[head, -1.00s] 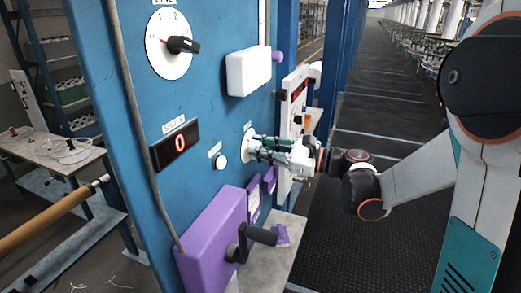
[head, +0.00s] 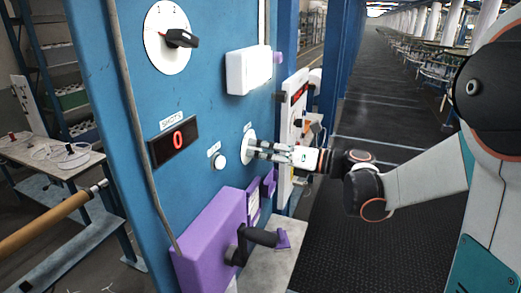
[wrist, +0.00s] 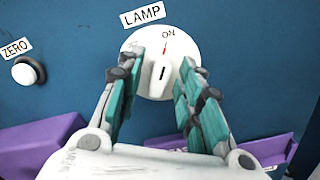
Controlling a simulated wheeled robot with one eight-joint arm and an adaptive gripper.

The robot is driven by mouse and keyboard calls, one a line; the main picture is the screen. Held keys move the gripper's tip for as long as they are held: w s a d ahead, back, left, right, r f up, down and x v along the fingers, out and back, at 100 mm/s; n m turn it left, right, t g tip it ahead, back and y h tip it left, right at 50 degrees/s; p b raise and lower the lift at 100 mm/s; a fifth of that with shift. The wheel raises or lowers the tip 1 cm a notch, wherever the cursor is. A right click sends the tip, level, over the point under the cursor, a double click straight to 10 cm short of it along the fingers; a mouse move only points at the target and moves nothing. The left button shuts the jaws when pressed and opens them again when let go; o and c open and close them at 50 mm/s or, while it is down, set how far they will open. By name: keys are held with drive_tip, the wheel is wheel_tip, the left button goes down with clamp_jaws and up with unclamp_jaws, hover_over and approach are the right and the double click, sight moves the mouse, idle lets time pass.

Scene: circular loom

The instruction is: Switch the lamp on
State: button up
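The LAMP switch is a round white dial (wrist: 128,52) on the blue panel, with a pale bar knob (wrist: 158,76) at its middle. The knob stands near upright, its red-marked end towards the word ON. A fainter mark at the dial's upper left is partly hidden by a finger. My gripper (wrist: 160,72) is in front of the dial, one teal-and-grey finger on each side of the knob, with gaps to it.
A ZERO button (wrist: 25,72) is left of the dial. Below are a purple box (head: 208,240) with a black crank (head: 250,240). Above is a white box (head: 248,70). A red-digit SHOTS display (head: 174,142) reads 0. The aisle right of the panel is clear.

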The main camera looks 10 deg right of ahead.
drive_tip(key=v, duration=0.7)
drive_tip(key=shift+b, duration=0.3)
